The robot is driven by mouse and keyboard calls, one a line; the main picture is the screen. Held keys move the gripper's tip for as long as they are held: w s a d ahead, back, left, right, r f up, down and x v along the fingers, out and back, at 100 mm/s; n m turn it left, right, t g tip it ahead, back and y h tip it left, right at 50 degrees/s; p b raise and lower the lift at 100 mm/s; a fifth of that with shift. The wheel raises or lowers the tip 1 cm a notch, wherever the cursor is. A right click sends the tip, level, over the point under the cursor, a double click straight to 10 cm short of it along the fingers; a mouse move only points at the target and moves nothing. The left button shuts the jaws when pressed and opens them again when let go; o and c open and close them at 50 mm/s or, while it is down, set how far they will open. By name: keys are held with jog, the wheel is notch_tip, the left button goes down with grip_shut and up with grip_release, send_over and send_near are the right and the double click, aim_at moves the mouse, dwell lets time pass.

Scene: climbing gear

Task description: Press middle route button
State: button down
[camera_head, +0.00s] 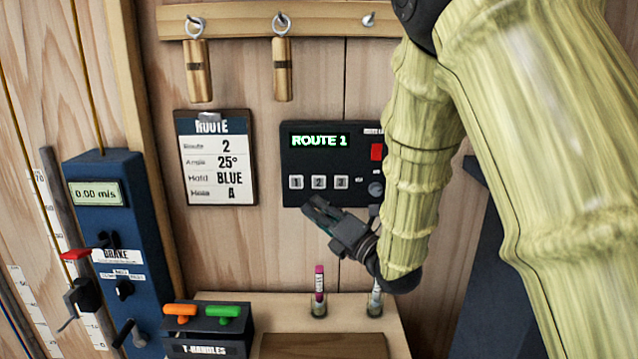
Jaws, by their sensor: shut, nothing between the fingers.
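A black control panel (300,163) is fixed to the wooden wall. Its lit display (319,140) reads ROUTE 1. Below the display sits a row of small grey buttons marked 1, 2 and 3. The middle route button (318,182) is marked 2 and lies in plain view. My gripper (308,205) is shut and empty, its tips just below the panel's lower edge and below the row of buttons. Whether the tips touch the panel I cannot tell. My arm covers the panel's right edge.
A route card (217,180) hangs left of the panel, showing Route 2. A blue brake unit (118,250) stands at left. A shelf below holds a T-handle box (215,332) and upright markers (319,290). Two wooden pieces (198,70) hang above.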

aim_at(319, 182)
jog(key=w+p, duration=0.2)
jog(key=w, duration=0.6)
jog(key=shift+w, duration=0.3)
jog(key=shift+w+f+b, duration=0.1)
jog(key=shift+w+b, duration=0.1)
jog(key=shift+b, duration=0.3)
dwell(1.1)
jog(key=shift+w+b, duration=0.55)
dwell(1.0)
jog(key=shift+s, duration=0.1)
jog(key=shift+s+b, duration=0.65)
jog(key=shift+s, duration=0.05)
